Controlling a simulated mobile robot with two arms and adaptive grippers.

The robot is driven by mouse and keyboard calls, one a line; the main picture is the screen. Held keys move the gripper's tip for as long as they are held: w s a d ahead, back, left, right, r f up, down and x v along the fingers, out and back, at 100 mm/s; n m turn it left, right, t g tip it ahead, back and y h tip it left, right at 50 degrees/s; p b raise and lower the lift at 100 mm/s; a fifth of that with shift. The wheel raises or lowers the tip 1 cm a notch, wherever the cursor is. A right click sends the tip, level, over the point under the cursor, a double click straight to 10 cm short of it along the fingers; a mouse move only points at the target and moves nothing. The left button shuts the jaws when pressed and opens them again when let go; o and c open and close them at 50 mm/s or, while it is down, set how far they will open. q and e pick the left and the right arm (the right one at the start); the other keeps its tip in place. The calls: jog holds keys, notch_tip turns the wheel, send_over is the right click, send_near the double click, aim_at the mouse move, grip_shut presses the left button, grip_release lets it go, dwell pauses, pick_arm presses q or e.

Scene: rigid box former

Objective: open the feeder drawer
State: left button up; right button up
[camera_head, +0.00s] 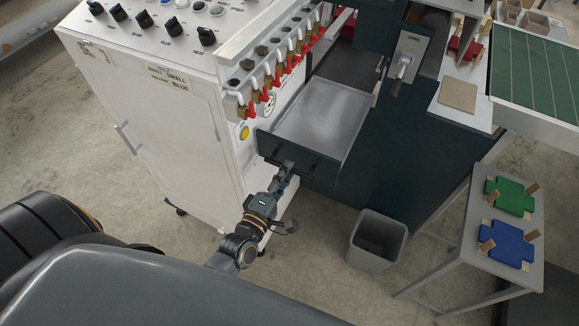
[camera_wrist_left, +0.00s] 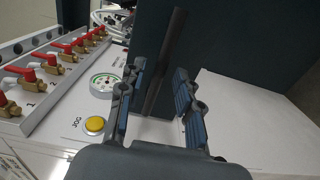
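The feeder drawer (camera_head: 322,112) stands pulled out of the dark green cabinet (camera_head: 385,135), its light grey inside showing and empty. Its dark front panel (camera_head: 310,158) carries a black bar handle (camera_head: 304,173). My left gripper (camera_head: 287,168) is at that handle, low in front of the panel. In the left wrist view the handle (camera_wrist_left: 168,58) runs between the two blue-padded fingers of the left gripper (camera_wrist_left: 160,72). The fingers are apart, with a gap seeming to show beside the bar. My right gripper is not in view.
A white control cabinet (camera_head: 150,120) with red-handled valves (camera_head: 272,75) and a yellow button (camera_head: 244,132) stands left of the drawer. A grey bin (camera_head: 376,240) stands on the floor to the right, near a side table (camera_head: 470,250) with green and blue pieces.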

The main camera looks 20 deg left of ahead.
pick_arm(q)
jog(key=s, duration=0.9)
jog(key=shift+s+a, duration=0.15)
jog(key=shift+s, duration=0.05)
jog(key=s+f+m+g+b, duration=0.1)
jog(key=s+f+m+g, duration=0.25)
jog(key=f, duration=0.65)
jog(key=s+f+m+g+h+b, duration=0.15)
jog(key=f+m, duration=0.25)
jog(key=f, duration=0.7)
jog(key=s+f+m+g+y+b, duration=0.1)
jog(key=s+f+m+g, duration=0.2)
jog(key=f, duration=0.7)
jog(key=s+a+f+m+g+y+b, duration=0.1)
jog(key=s+f+m+g, duration=0.8)
jog(key=s+f, duration=0.9)
jog(key=s+a+b, duration=0.1)
jog(key=s, duration=0.1)
jog(key=shift+s+a+m, duration=0.25)
jog(key=shift+s+m, duration=0.05)
jog(key=shift+m, duration=0.05)
jog(key=shift+w+f, duration=0.1)
